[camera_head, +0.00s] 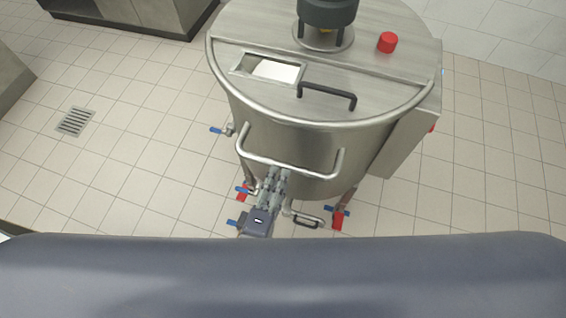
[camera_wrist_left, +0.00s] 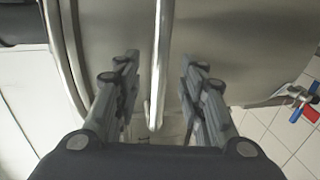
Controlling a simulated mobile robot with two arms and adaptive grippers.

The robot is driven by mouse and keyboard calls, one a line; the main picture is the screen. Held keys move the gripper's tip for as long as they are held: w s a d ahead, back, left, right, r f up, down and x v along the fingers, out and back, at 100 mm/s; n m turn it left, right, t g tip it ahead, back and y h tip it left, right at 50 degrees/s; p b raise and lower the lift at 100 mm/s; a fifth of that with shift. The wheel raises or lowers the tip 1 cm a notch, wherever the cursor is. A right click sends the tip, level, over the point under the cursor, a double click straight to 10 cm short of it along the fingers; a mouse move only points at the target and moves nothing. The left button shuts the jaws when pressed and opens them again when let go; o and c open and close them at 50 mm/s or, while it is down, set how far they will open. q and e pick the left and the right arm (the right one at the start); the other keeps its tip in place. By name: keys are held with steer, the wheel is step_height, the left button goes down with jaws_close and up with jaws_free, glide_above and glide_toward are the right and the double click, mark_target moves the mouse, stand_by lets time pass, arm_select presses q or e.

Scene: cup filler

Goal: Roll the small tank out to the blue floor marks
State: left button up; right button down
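A steel tank (camera_head: 310,140) with a round lid stands upright on the tiled floor, the only tank in view. A bent tubular handle bar (camera_head: 296,167) runs across its front; the bar also shows in the wrist view (camera_wrist_left: 162,50). My left gripper (camera_head: 276,178) is at this bar. In the wrist view my left gripper (camera_wrist_left: 159,68) is open, one finger each side of the bar, with gaps to it. Red and blue pieces (camera_head: 338,215) show at the tank's feet. I cannot make out separate blue floor marks. My right gripper is not in view.
A floor drain (camera_head: 75,121) lies in the open tiles at the left. A steel cabinet (camera_head: 150,18) stands at the back left. A tiled wall (camera_head: 500,35) is behind at the right. Floor right of the tank is clear.

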mark_target(284, 167)
arm_select(q)
steer(key=x, duration=0.6)
jaws_close()
